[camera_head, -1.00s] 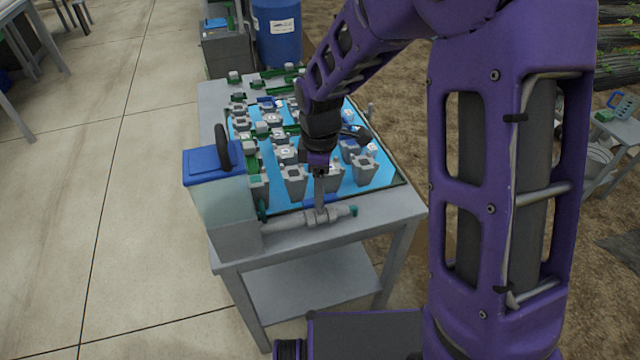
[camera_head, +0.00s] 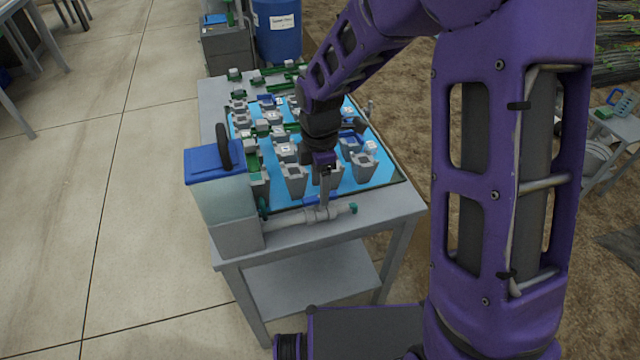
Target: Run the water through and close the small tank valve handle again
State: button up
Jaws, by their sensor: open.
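The small tank (camera_head: 225,205) is translucent grey with a blue lid (camera_head: 214,163) and a dark upright loop. It stands at the front left corner of the bench. A grey pipe with a valve (camera_head: 318,215) runs right from its base to a green end piece (camera_head: 352,208). The grey valve handle (camera_head: 324,190) stands up from the pipe, across it, leaning slightly right. My gripper (camera_head: 325,168) is open, pointing down at the top of the handle. Its fingers are small and dark here, and I cannot tell whether they touch the handle. Any water flow is not visible.
A blue tray (camera_head: 345,190) with several grey blocks and green fittings lies behind the pipe on the grey bench (camera_head: 390,213). A blue barrel (camera_head: 278,35) and a grey cabinet (camera_head: 228,50) stand behind.

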jog(key=shift+f+b, duration=1.45)
jog(key=shift+f, duration=0.85)
grip_shut()
